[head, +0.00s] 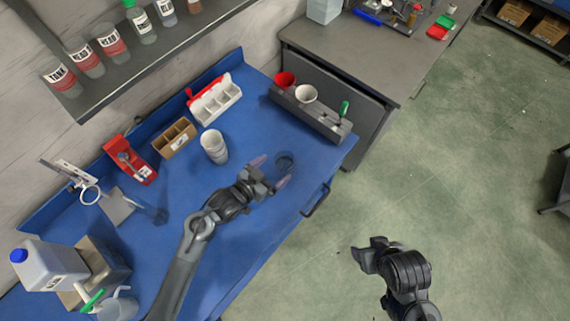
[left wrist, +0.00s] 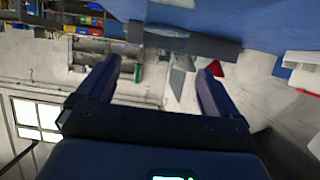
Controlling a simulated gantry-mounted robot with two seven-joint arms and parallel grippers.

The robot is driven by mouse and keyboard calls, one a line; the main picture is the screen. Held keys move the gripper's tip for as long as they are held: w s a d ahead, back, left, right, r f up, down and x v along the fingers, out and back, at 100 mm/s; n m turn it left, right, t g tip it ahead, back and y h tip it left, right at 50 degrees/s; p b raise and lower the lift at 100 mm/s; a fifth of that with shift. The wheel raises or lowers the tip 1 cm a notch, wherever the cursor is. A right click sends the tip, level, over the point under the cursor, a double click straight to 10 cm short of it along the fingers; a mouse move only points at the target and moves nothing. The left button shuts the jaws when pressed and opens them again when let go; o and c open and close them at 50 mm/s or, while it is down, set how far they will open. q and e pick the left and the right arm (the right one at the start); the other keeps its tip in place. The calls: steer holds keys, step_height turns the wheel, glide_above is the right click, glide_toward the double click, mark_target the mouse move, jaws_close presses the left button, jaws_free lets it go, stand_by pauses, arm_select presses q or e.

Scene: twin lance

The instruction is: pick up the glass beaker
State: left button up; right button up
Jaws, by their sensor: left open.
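White stacked cups (head: 214,147) stand left of the beaker. A grey holder (head: 318,120) with cups lies behind it. A brown box (head: 175,138), a white bin (head: 215,102) and a red holder (head: 130,158) line the back. A ring stand (head: 118,205) is at left.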

mark_target(290, 155)
arm_select(q)
steer(key=shift+x, duration=3.3)
steer(key=shift+w+a, duration=0.1)
steer(key=shift+r, duration=0.1)
steer(key=c, duration=1.2)
steer(key=shift+o, duration=0.2)
steer(key=shift+r, duration=0.2)
steer(key=shift+r, duration=1.65)
steer(key=s+d+r, duration=0.7)
steer(key=d, duration=0.1)
steer(key=shift+s+d, duration=0.3)
steer(key=shift+s, duration=0.05)
steer(key=shift+r, duration=0.1)
